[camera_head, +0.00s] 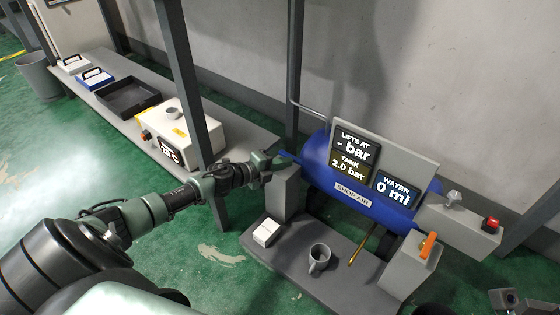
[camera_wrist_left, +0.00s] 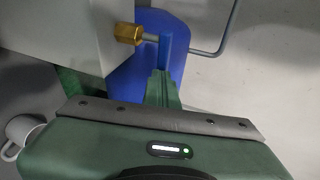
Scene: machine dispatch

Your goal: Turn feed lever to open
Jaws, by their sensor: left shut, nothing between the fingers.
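A blue lever (camera_wrist_left: 166,52) stands beside a brass fitting (camera_wrist_left: 129,34) at the end of the blue tank (camera_head: 360,190). In the head view the lever (camera_head: 288,157) shows small at the tank's left end. My left gripper (camera_head: 270,160) is shut and empty, its tips close to this lever. In the left wrist view its green fingers (camera_wrist_left: 162,88) are together just below the lever; I cannot tell whether they touch it. An orange lever (camera_head: 429,245) sits on a grey box at the right. Dark parts at the lower right may be my right gripper (camera_head: 512,301); its fingers are unclear.
Display panels stand on the tank, reading 2.0 bar and 0 ml. A grey mug (camera_head: 319,259) and a white box (camera_head: 266,232) rest on the low platform (camera_head: 300,283). A red button (camera_head: 491,223) is at the right. A bench (camera_head: 113,115) holds a black tray (camera_head: 127,98).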

